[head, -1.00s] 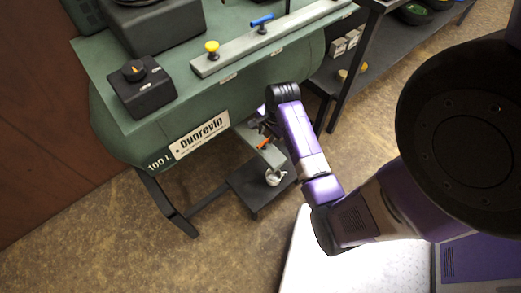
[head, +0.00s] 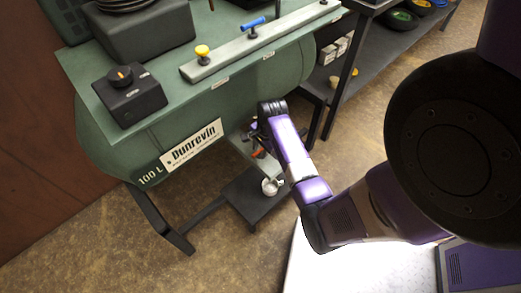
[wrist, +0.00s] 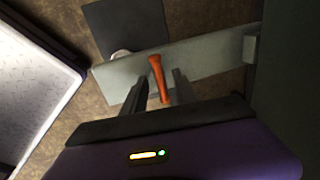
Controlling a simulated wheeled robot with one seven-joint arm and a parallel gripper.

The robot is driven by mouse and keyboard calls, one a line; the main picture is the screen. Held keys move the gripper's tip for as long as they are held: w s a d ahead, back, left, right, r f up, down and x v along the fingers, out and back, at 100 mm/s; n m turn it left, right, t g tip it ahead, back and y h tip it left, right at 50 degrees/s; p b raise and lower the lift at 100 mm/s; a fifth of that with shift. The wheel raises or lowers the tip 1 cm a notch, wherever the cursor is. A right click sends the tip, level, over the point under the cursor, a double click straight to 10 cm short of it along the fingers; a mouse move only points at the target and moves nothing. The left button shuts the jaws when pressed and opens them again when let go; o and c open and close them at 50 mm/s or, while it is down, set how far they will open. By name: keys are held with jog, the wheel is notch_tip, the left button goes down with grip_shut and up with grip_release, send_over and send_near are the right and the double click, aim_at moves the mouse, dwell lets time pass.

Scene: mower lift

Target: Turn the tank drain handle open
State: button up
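The green tank (head: 200,105) carries a white "Dunrevin" label and "100 L" marking. The orange drain handle (head: 258,154) shows by a grey plate (head: 242,147) under the tank, partly hidden by my arm. In the wrist view the orange handle (wrist: 158,77) lies in front of the grey plate (wrist: 215,53). My gripper (wrist: 161,80) is open, with one finger on each side of the handle and a gap showing. In the head view my gripper (head: 257,140) is dark and small beside the handle. Whether a finger touches the handle I cannot tell.
A small pale cup (head: 271,186) stands on a low dark platform (head: 245,208) below the handle. A tank leg (head: 160,220) stands at left. A dark shelf (head: 375,60) stands right of the tank. Bare floor lies at lower left.

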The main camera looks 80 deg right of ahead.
grip_shut()
jog(key=shift+r+n+p, duration=0.1)
jog(key=shift+n+p, duration=0.2)
jog(key=shift+p, duration=0.15)
jog(key=shift+r+n+p, duration=0.1)
jog(key=shift+n+p, duration=0.8)
jog(key=shift+p, duration=0.1)
jog(key=n+y+p, duration=0.1)
jog(key=n+p, duration=0.1)
jog(key=n, duration=0.1)
jog(key=shift+d+p, duration=0.1)
jog(key=shift+p, duration=0.2)
jog(key=n+y+p, duration=0.1)
jog(key=n, duration=0.5)
jog(key=shift+w+d+n+p, duration=0.1)
jog(key=shift+n+p, duration=0.3)
jog(key=n, duration=0.3)
jog(key=n+y, duration=0.1)
jog(key=n, duration=0.1)
jog(key=shift+f+n+g, duration=0.25)
jog(key=shift+n+g, duration=0.05)
jog(key=shift+n, duration=0.3)
